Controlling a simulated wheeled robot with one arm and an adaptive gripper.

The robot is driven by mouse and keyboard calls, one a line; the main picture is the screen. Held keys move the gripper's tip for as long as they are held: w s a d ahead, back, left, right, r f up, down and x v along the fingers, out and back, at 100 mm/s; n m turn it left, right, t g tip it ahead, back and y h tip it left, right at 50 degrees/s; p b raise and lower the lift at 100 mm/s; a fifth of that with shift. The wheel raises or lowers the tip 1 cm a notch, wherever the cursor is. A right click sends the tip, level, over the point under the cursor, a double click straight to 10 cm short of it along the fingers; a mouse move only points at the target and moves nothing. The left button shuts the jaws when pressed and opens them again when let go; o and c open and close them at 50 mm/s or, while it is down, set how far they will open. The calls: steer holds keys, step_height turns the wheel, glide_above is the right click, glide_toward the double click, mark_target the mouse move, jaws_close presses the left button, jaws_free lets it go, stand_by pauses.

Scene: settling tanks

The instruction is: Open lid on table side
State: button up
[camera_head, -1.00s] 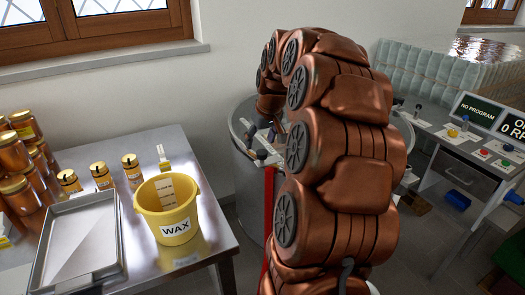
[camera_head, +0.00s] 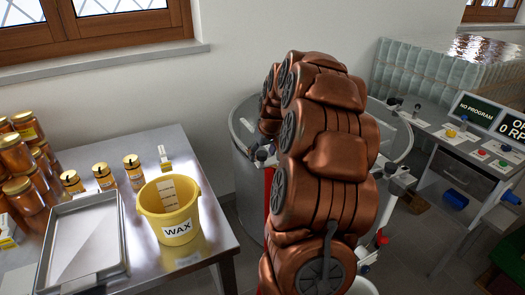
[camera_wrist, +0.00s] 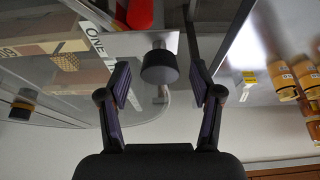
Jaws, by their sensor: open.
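The round metal tank (camera_head: 243,165) stands behind and right of the steel table in the head view, mostly hidden behind my copper-coloured arm. In the wrist view a clear lid (camera_wrist: 60,100) spreads over the left side, with a dark round knob (camera_wrist: 158,68) near its edge. My gripper (camera_wrist: 160,72) is open, its two fingers on either side of the knob in the picture. I cannot tell whether they touch it. The lid looks closed.
The steel table (camera_head: 205,255) at left holds a yellow wax bucket (camera_head: 170,208), a metal tray (camera_head: 82,240) and several honey jars (camera_head: 25,155). A control desk (camera_head: 440,130) stands at right, with wrapped stacked jars (camera_head: 450,75) behind it. A wall is behind the tank.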

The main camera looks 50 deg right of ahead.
steer(key=shift+c, duration=0.2)
jaws_close()
stand_by(0.3)
